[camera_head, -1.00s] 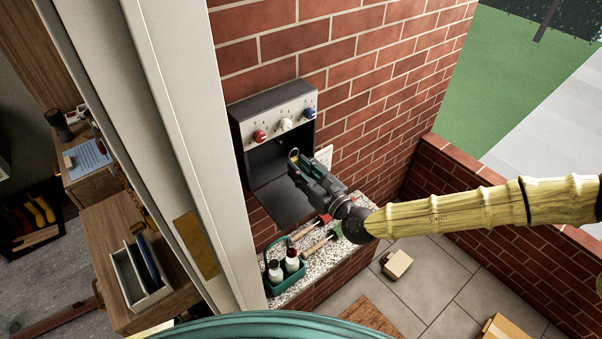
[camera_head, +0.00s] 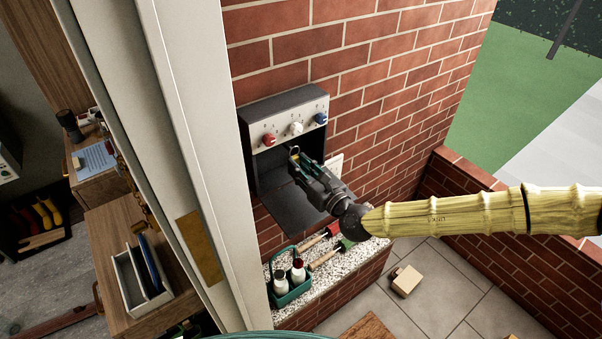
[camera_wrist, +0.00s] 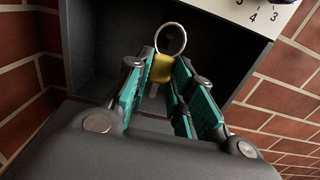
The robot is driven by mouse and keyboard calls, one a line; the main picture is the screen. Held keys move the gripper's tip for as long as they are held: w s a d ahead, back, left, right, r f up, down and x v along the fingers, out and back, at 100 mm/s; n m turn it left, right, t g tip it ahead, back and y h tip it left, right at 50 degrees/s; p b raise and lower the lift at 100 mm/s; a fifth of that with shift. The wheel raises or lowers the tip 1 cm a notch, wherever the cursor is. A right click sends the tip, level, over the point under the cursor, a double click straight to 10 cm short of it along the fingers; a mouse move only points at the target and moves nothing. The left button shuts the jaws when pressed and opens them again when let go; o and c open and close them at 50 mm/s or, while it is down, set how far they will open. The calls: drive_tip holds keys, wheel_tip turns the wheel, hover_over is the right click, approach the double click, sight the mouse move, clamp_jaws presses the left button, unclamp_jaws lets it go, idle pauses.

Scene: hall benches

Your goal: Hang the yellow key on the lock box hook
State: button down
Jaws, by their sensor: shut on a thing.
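The lock box (camera_head: 262,127) is a dark box on the brick wall with a pale panel of red, white and blue knobs. Its front flap (camera_head: 297,210) hangs open below. My gripper (camera_head: 298,166) reaches into the box opening from the right. In the wrist view my gripper (camera_wrist: 163,82) is shut on the yellow key (camera_wrist: 163,68), between its teal pads. The key's metal ring (camera_wrist: 171,40) stands up beyond the fingertips, against the dark interior. I cannot make out the hook. Most of the key's shaft is hidden between the fingers.
The white door frame (camera_head: 165,120) stands close on the left. A small carton (camera_head: 406,281) lies on the tiled floor.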

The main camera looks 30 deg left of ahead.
drive_tip(key=shift+b+x, duration=0.95)
drive_tip(key=shift+x, duration=0.55)
drive_tip(key=shift+w+a+f+p, duration=0.15)
drive_tip(key=shift+a+f+p, duration=0.3)
drive_tip(key=shift+f+p, duration=0.15)
drive_tip(key=shift+f, duration=0.1)
drive_tip(key=shift+w+a+f, duration=0.1)
drive_tip(key=shift+f, duration=0.1)
drive_tip(key=c, duration=1.2)
unclamp_jaws()
drive_tip(key=shift+o, duration=0.2)
